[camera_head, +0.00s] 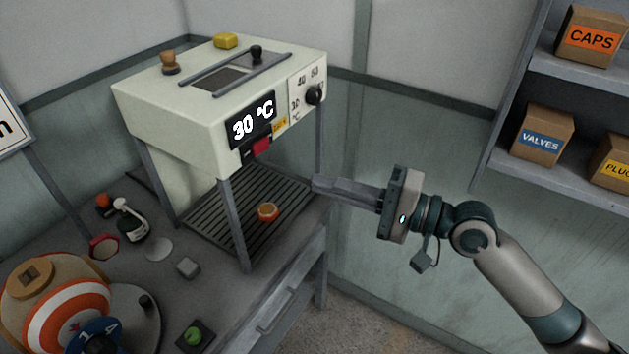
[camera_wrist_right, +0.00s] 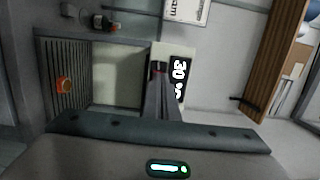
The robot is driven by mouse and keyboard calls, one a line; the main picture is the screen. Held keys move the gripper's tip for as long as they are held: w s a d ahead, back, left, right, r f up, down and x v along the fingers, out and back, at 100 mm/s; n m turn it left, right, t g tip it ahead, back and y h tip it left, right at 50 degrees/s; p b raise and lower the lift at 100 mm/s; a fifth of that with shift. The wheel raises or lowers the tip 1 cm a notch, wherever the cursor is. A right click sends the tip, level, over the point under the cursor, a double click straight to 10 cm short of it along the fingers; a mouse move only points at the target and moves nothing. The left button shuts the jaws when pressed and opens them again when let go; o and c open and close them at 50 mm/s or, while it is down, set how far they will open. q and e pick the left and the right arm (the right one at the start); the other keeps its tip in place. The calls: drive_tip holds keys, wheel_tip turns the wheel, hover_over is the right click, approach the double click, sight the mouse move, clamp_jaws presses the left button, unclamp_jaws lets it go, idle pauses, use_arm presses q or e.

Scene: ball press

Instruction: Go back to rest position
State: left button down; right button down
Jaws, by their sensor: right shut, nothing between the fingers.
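My right gripper (camera_head: 318,184) reaches in from the right in the head view, its fingers together and empty, pointing left beside the press's front right leg. It also shows in the right wrist view (camera_wrist_right: 160,75), where the fingers overlap the press front. The cream press (camera_head: 170,115) stands on the table with a display reading 30 °C (camera_head: 252,121) and a red part (camera_head: 261,146) below it. An orange-rimmed round piece (camera_head: 268,212) lies on the slatted grate under the press, apart from my fingers. It also shows in the right wrist view (camera_wrist_right: 64,85). My left gripper is not in view.
A shelf (camera_head: 540,172) with labelled boxes (camera_head: 542,135) stands at the right. The table (camera_head: 225,290) carries a striped round device (camera_head: 70,315), a small bottle (camera_head: 131,220), a grey cube (camera_head: 188,267) and a green button (camera_head: 194,334). The floor right of the table looks clear.

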drive_tip(key=shift+s+d, duration=0.2)
drive_tip(key=shift+s, duration=0.05)
drive_tip(key=shift+w, duration=0.1)
idle(0.3)
